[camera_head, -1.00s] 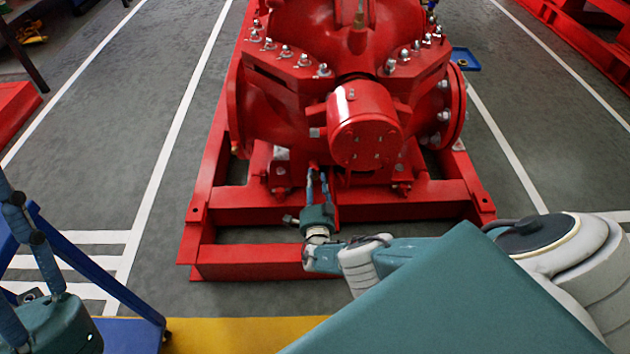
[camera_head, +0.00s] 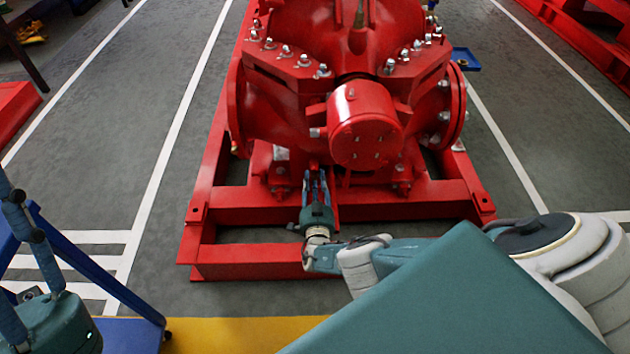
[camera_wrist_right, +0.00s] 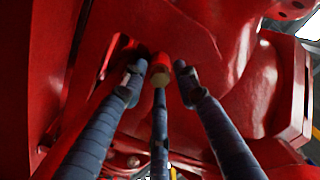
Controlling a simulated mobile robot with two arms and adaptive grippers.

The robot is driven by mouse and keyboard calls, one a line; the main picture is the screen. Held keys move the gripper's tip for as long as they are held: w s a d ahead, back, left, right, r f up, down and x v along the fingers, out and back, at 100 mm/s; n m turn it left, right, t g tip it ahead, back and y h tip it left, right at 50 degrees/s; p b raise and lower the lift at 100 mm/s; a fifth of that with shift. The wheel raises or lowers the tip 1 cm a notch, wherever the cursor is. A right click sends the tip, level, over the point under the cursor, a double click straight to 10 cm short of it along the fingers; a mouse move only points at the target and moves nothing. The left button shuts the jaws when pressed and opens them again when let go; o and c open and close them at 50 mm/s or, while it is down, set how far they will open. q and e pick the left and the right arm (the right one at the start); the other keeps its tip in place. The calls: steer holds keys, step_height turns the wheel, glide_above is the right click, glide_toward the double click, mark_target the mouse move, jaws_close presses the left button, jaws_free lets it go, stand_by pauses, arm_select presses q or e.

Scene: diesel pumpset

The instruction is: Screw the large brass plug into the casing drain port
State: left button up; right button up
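My right gripper (camera_head: 317,172) reaches up under the red pump casing (camera_head: 272,95) in the head view. In the right wrist view its fingers (camera_wrist_right: 158,78) are spread and open. Between the fingertips is a short red round boss (camera_wrist_right: 161,61) on the casing, with a tan, brass-like end face (camera_wrist_right: 159,79). I take this end to be the large brass plug at the drain port; how deep it sits cannot be told. Side gaps show between it and the two outer fingertips. My left gripper (camera_head: 22,225) is partly in view at the lower left, away from the pump; its opening is unclear.
The red base frame (camera_head: 250,262) runs in front of and below the pump, close to my right wrist. A blue stand (camera_head: 128,297) is beside my left gripper. A blue tray (camera_head: 466,59) lies right of the pump.

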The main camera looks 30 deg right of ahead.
jaws_close()
steer(key=shift+d, duration=0.1)
stand_by(0.3)
steer(key=m, duration=0.7)
steer(key=shift+w, duration=0.1)
steer(key=m, duration=0.5)
steer(key=shift+r, duration=0.1)
jaws_free()
